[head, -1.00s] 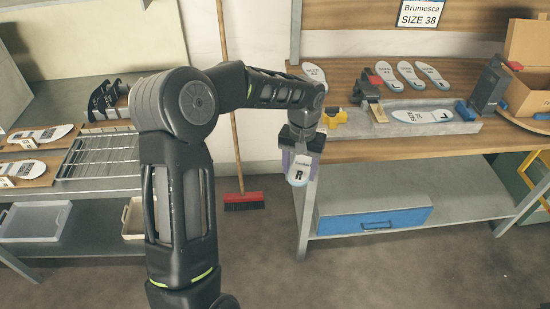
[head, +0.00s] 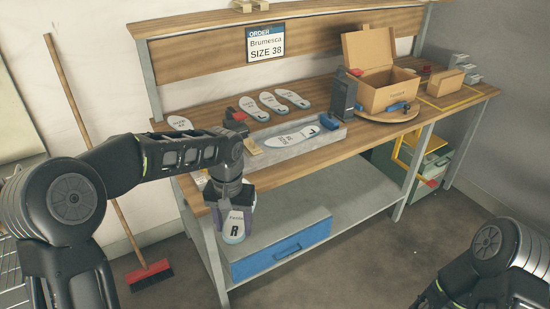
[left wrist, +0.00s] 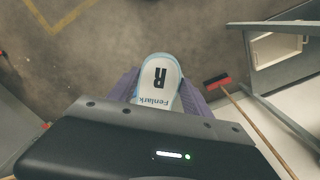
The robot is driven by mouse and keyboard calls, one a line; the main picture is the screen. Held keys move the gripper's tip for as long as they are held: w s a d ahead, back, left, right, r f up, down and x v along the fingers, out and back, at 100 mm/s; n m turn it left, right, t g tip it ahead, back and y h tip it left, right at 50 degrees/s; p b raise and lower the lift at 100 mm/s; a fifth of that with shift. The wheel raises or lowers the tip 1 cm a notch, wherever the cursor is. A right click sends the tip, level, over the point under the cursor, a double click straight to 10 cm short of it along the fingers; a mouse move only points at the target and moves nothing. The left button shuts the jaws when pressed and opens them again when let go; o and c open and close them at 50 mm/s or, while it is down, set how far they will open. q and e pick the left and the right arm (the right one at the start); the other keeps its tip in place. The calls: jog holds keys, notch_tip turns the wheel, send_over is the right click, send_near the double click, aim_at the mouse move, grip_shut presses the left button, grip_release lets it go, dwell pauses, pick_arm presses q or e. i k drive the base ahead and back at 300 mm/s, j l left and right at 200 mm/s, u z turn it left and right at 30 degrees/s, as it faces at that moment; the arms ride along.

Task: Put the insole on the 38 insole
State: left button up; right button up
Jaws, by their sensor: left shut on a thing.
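My left gripper (head: 233,208) is shut on a white insole (head: 235,231) with a blue edge, marked R and Fenlark. The insole hangs down in front of the workbench's left front edge, clear of the bench top. In the left wrist view the insole (left wrist: 160,82) sits between the purple fingers of the left gripper (left wrist: 160,97). The insole marked L and, it seems, size 38 (head: 290,138) lies flat in a long grey fixture (head: 268,154) on the bench, to the upper right of my left gripper. My right arm shows at the lower right, its gripper out of view.
Several loose insoles (head: 272,102) lie at the back of the wooden workbench (head: 214,101). A dark upright block (head: 342,97) and an open cardboard box (head: 384,86) stand right of the fixture. A blue drawer (head: 282,248) is below. A red broom (head: 151,274) leans left.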

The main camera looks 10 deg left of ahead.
aim_at(293, 138)
jog(key=i+l, duration=0.6)
jog(key=l, duration=0.15)
jog(key=i+l+u, duration=0.1)
jog(key=i+l, duration=0.65)
jog(key=i, duration=0.45)
jog(key=i+l, duration=0.15)
jog(key=i, duration=0.4)
